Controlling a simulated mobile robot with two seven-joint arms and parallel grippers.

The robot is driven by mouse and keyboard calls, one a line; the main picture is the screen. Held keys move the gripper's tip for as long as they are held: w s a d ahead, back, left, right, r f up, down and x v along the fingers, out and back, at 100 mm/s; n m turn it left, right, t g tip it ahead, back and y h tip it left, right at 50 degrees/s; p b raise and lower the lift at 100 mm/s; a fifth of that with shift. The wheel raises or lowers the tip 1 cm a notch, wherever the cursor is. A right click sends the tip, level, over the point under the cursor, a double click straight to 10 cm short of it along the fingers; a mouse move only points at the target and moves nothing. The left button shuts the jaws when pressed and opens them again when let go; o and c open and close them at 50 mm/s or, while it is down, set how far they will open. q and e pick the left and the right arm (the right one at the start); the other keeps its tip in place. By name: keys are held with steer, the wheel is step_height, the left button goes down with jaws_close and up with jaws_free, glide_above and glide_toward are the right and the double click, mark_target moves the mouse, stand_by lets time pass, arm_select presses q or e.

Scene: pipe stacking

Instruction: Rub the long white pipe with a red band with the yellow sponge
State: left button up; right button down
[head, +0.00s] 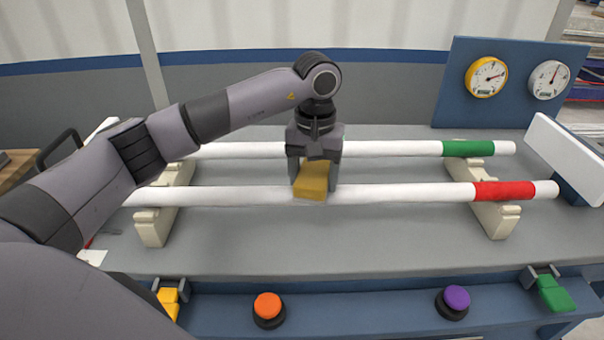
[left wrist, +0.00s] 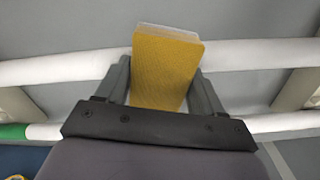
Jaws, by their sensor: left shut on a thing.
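The long white pipe with a red band (head: 400,193) lies across two cream supports in the head view, nearer me than the other pipe. Its red band (head: 504,190) is near the right end. My left gripper (head: 313,178) is shut on the yellow sponge (head: 312,181), over the middle-left part of this pipe. The sponge appears to touch the pipe, though exact contact is hard to tell. In the left wrist view the sponge (left wrist: 165,72) sits between the two fingers (left wrist: 160,90), with a white pipe (left wrist: 260,52) passing behind it. My right gripper is not in view.
A white pipe with a green band (head: 400,148) lies behind, parallel. Cream supports (head: 495,215) hold the pipes on the grey table (head: 350,245). Orange (head: 267,306) and purple (head: 455,298) buttons are on the front edge. A blue panel with gauges (head: 510,80) stands back right.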

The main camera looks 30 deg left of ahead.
mark_target(280, 189)
arm_select(q)
steer(key=shift+w+d, duration=0.4)
steer(key=shift+d, duration=0.25)
steer(key=shift+w+d, duration=0.35)
steer(key=shift+d, duration=0.35)
steer(key=shift+w+d, duration=0.4)
steer(key=shift+d, duration=0.25)
steer(key=shift+s+a+f+b, duration=0.15)
steer(key=shift+s+a, duration=0.55)
steer(key=shift+a, duration=0.4)
steer(key=shift+s+a+r+b, duration=0.15)
steer(key=shift+s+a, duration=0.5)
steer(key=shift+a, duration=0.5)
steer(key=shift+s+a+f+b, duration=0.15)
steer(key=shift+s+a, duration=0.55)
steer(key=shift+a, duration=0.4)
steer(key=shift+s+a, duration=0.45)
steer(key=shift+a, duration=0.3)
steer(key=shift+s+a, duration=0.4)
steer(key=shift+a, duration=0.3)
steer(key=shift+d+r+p, duration=0.1)
steer(key=shift+r+p, duration=1.85)
steer(key=shift+r, duration=1.25)
steer(key=shift+w, duration=0.1)
